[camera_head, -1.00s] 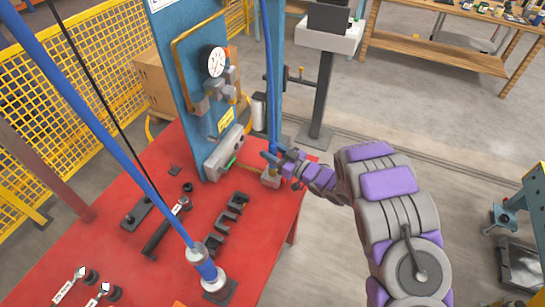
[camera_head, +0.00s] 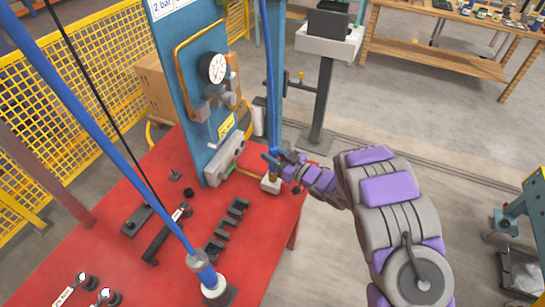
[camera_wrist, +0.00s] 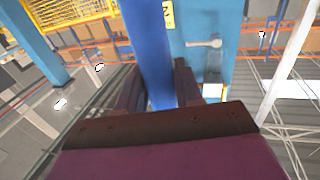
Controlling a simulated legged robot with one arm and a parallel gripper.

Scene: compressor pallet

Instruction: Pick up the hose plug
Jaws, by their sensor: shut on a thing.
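The hose plug (camera_head: 273,177) is the brass-coloured lower end of an upright blue hose. It is at a small pale block (camera_head: 270,186) near the right edge of the red table. I cannot tell whether it is still seated in the block or just above it. My gripper (camera_head: 275,159) comes in from the right and is shut on the blue end just above the brass part. In the wrist view the thick blue hose end (camera_wrist: 150,45) passes between my two dark fingers (camera_wrist: 157,82). The tip is hidden there.
A blue panel with a gauge (camera_head: 214,67) stands left of my gripper. Another blue hose (camera_head: 100,130) slants across the left to a fitting on the red table (camera_head: 170,262). Black holders (camera_head: 226,222) lie in front. A grey pedestal (camera_head: 322,95) stands behind.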

